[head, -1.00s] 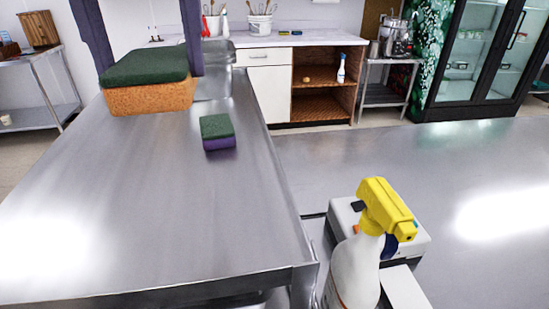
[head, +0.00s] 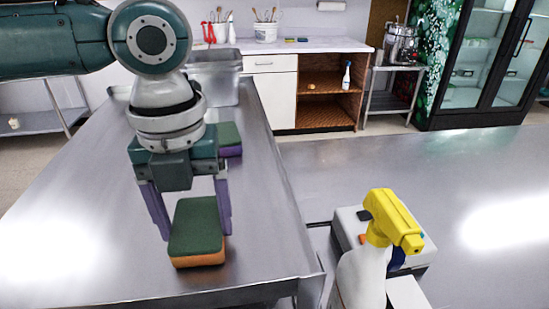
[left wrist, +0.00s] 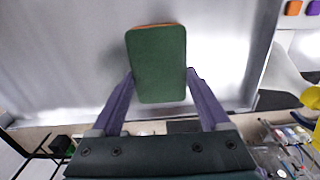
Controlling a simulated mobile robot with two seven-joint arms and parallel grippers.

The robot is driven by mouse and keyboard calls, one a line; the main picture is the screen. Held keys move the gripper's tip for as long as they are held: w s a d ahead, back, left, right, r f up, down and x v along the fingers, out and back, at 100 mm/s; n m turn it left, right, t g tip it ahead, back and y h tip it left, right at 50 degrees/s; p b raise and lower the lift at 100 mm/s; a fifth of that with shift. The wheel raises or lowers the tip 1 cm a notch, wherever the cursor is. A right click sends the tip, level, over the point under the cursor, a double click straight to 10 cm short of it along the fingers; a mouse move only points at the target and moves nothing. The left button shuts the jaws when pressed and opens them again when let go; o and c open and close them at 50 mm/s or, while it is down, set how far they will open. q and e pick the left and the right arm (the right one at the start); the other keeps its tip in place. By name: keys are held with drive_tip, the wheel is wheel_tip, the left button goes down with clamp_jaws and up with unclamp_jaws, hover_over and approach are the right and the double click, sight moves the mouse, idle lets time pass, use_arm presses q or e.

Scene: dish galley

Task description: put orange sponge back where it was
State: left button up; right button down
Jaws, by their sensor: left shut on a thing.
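The orange sponge (head: 197,258) has a dark green top and an orange lower layer. It lies between the fingers of my left gripper (head: 190,226), which is shut on it, over the near part of the steel table (head: 90,245). I cannot tell whether its underside touches the steel. In the left wrist view the green top of the sponge (left wrist: 158,65) sits between the two purple fingers (left wrist: 158,88), with a thin orange edge at its far end. A second sponge, purple with a green top (head: 230,139), lies farther back, partly hidden by my gripper. My right gripper is not in view.
A spray bottle with a yellow head (head: 392,218) stands at the right, beside a white box-like device (head: 347,222). A steel basin (head: 222,75) is at the table's far end. The table's left and middle surface is clear.

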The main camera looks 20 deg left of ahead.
sight(197, 227)
use_arm(q)
drive_tip(key=shift+f, duration=0.2)
drive_tip(key=o, duration=1)
drive_tip(key=shift+o, duration=0.2)
wheel_tip(197, 227, up, 12)
drive_tip(key=b, duration=0.1)
drive_tip(key=shift+r, duration=0.15)
